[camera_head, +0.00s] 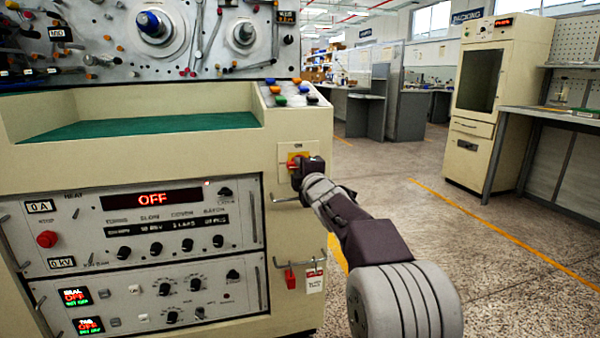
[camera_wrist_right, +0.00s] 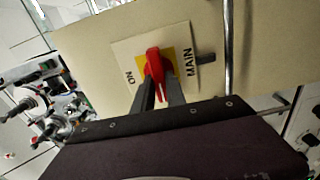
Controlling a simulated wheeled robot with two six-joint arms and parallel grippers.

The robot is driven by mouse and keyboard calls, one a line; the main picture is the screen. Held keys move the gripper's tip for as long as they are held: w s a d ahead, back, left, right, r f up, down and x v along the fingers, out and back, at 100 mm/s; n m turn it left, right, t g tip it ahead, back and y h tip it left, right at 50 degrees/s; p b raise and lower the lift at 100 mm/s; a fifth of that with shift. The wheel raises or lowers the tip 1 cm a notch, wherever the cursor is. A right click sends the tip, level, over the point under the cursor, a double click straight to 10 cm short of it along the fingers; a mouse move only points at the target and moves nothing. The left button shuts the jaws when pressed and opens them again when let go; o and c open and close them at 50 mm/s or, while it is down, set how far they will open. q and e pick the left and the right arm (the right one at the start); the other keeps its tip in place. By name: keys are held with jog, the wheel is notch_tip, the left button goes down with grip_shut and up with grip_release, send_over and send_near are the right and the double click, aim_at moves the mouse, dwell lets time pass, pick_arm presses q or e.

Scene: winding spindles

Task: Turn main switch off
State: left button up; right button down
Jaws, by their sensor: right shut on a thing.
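The main switch is a red rotary knob (camera_wrist_right: 154,66) on a yellow plate, set in a pale label plate (camera_wrist_right: 125,56) marked ON and MAIN. In the head view the yellow plate (camera_head: 293,157) shows on the machine's right front panel, under the word ON. My right gripper (camera_wrist_right: 160,92) is shut on the red knob, with one dark finger on each side of it. In the head view my right gripper (camera_head: 298,168) reaches the switch and covers part of it. My left gripper is not in view.
A metal handle (camera_head: 286,199) sits just below the switch. A red padlock (camera_head: 290,278) and a tag (camera_head: 314,281) hang lower on the panel. Coloured buttons (camera_head: 281,101) lie above. The floor to the right is open.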

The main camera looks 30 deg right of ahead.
jog(key=shift+f+n, duration=0.1)
jog(key=shift+n, duration=0.3)
jog(key=c, duration=1.4)
grip_release()
jog(key=shift+o, duration=0.2)
jog(key=shift+s, duration=0.1)
jog(key=p+v, duration=0.1)
jog(key=v, duration=0.8)
